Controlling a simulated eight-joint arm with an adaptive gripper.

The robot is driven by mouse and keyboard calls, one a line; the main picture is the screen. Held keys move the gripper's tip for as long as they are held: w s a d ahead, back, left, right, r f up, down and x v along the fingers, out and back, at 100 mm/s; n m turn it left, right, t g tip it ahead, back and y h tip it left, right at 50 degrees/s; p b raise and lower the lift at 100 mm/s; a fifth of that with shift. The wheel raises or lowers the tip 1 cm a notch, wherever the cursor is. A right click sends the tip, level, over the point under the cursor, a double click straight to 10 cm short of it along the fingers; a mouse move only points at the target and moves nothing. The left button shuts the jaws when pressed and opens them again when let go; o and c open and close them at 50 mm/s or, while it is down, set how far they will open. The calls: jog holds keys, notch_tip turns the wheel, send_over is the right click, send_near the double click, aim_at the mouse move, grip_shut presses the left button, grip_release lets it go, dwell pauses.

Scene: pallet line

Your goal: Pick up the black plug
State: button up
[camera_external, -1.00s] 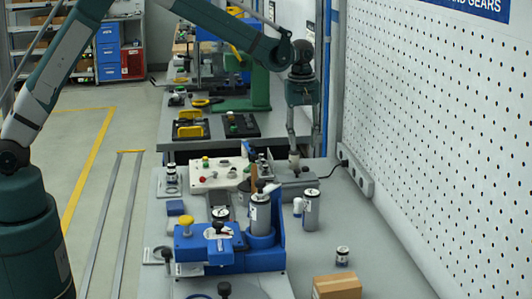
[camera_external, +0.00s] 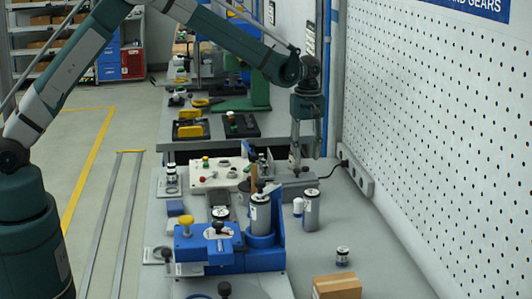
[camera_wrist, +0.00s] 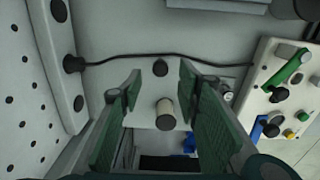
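A black plug (camera_wrist: 72,64) sits in the pale socket strip (camera_wrist: 60,35) at the left of the wrist view, with a black cable running right from it. In the external view the plug (camera_external: 344,162) is small and dark at the strip's far end on the wall side. My gripper (camera_wrist: 158,85) is open and empty in the wrist view, pointing down, with the plug outside its fingers to the left. In the external view my gripper (camera_external: 307,163) hangs over the bench's far right, left of the plug.
A beige cylinder (camera_wrist: 165,115) and a round black knob (camera_wrist: 160,67) show on a grey box between my fingers. A white control panel (camera_wrist: 293,95) stands at the right. The perforated wall (camera_external: 430,130) bounds the right side. Grey cylinders stand nearer on the bench.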

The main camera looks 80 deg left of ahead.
aim_at(306, 167)
jog(key=shift+f, duration=0.8)
jog(key=shift+f, duration=0.1)
jog(key=shift+f, duration=2.55)
jog(key=shift+c, duration=0.2)
jog(key=c, duration=0.8)
